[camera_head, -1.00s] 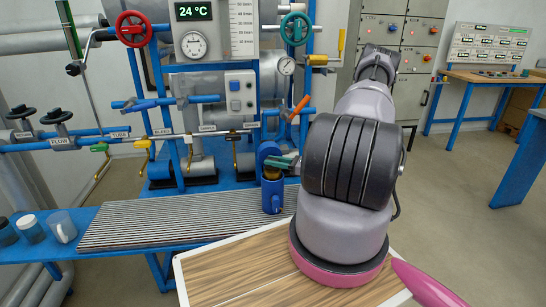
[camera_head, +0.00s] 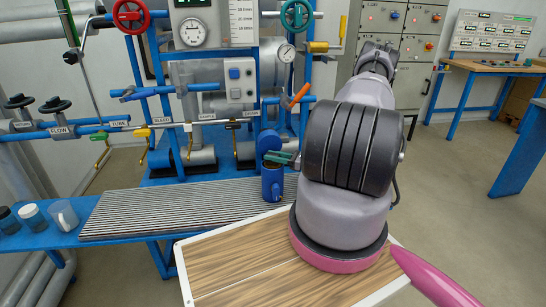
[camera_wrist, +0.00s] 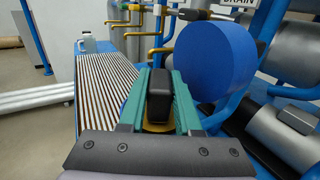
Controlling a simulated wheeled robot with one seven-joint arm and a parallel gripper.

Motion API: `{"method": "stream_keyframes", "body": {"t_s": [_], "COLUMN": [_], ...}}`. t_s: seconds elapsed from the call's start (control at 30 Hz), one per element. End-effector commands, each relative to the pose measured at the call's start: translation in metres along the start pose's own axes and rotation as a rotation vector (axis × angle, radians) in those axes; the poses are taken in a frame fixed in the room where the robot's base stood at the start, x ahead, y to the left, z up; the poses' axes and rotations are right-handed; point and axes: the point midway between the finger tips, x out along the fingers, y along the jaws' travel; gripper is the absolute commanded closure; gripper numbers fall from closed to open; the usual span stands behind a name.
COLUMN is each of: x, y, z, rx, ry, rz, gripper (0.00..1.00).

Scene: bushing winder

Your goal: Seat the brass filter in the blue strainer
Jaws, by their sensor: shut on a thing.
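The blue strainer (camera_head: 272,186) stands upright at the right end of the ribbed grating, its round blue lid (camera_head: 268,141) swung up behind its mouth. The lid also shows as a large blue disc in the wrist view (camera_wrist: 215,60). My gripper (camera_head: 283,158), with green fingers, is right over the strainer's mouth. In the wrist view my gripper (camera_wrist: 158,98) is shut on the black handle of the brass filter (camera_wrist: 158,128). Only a little brass shows below the fingers. The filter's lower part is hidden, apparently inside the strainer; its depth cannot be told.
The ribbed grating (camera_head: 180,210) lies left of the strainer, with several cups and jars (camera_head: 62,216) at its far left. Pipes, valves and gauges rise behind. A wooden board (camera_head: 240,265) is in front. The raised lid is close to my fingers.

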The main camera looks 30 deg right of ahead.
Motion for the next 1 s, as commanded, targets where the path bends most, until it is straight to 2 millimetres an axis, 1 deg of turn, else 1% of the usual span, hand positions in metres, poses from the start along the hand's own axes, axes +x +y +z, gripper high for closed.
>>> {"method": "stream_keyframes", "body": {"t_s": [0.53,0.57,0.6,0.63,0.9,1.0], "x": [0.0002,0.0002,0.0002,0.0002,0.0001,0.0], "y": [-0.0003,-0.0003,-0.0003,-0.0002,-0.0001,-0.0002], "z": [-0.0076,-0.0075,-0.0073,-0.0074,-0.0075,-0.0041], "rx": [0.0,0.0,0.0,0.0,0.0,-0.001], "ry": [0.0,0.0,0.0,0.0,0.0,0.0], "rz": [0.0,0.0,0.0,0.0,0.0,0.0], "gripper": [1.0,0.6,0.45,0.34,0.33,0.33]}}
